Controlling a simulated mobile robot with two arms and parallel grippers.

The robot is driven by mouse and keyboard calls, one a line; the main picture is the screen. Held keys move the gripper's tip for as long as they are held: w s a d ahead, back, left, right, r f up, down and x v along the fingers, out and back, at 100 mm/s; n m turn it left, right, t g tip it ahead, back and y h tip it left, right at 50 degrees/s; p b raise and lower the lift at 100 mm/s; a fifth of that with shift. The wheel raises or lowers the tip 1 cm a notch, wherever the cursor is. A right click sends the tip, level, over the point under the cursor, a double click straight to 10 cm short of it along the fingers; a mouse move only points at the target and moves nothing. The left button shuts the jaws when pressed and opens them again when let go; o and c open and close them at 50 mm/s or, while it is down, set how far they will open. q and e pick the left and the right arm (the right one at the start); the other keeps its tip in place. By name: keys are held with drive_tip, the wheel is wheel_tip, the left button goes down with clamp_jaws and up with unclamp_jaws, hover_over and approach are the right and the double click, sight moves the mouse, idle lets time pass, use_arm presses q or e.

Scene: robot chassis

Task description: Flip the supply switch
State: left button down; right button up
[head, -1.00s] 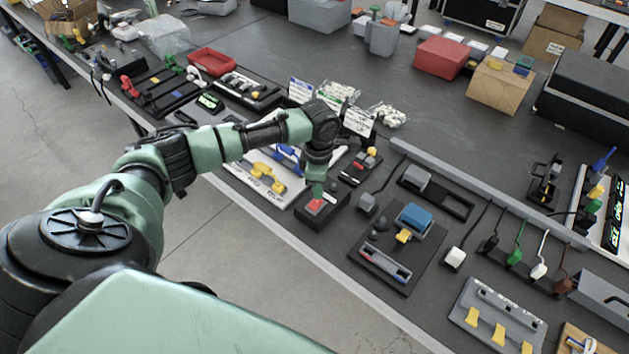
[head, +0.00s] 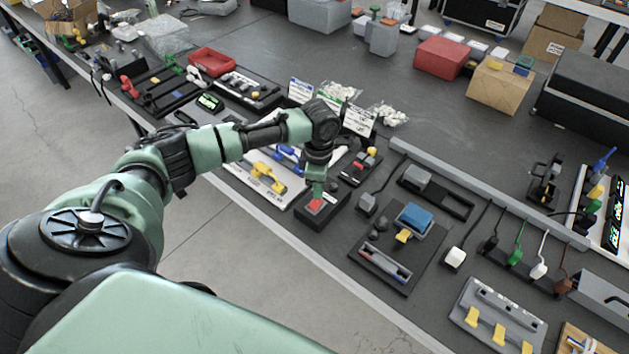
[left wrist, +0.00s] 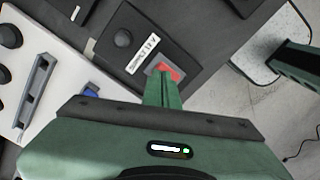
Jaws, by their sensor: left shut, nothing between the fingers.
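The supply switch is a red rocker (head: 315,205) on a black box (head: 323,216) near the table's front edge. In the left wrist view the red rocker (left wrist: 170,71) sits in a grey frame beside a white label (left wrist: 143,54) that seems to read "SUPPLY". My left gripper (head: 318,195) points down, shut and empty, with its fingertips right at the rocker. In the left wrist view the green fingertips (left wrist: 160,77) overlap the near part of the rocker and hide some of it. I cannot tell whether they press it. My right gripper is not in view.
A white panel with yellow handles (head: 264,178) lies left of the box. A black board with a blue-topped block (head: 414,217) lies to the right. A small board with red and yellow parts (head: 362,165) is just behind. The table edge is close in front.

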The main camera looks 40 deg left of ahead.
use_arm(q)
drive_tip(key=shift+s+f, duration=0.1)
drive_tip(key=shift+f, duration=0.95)
idle(0.5)
drive_tip(key=shift+r, duration=0.1)
wheel_tip(320, 180, up, 7)
drive_tip(key=p, duration=0.9)
idle(0.6)
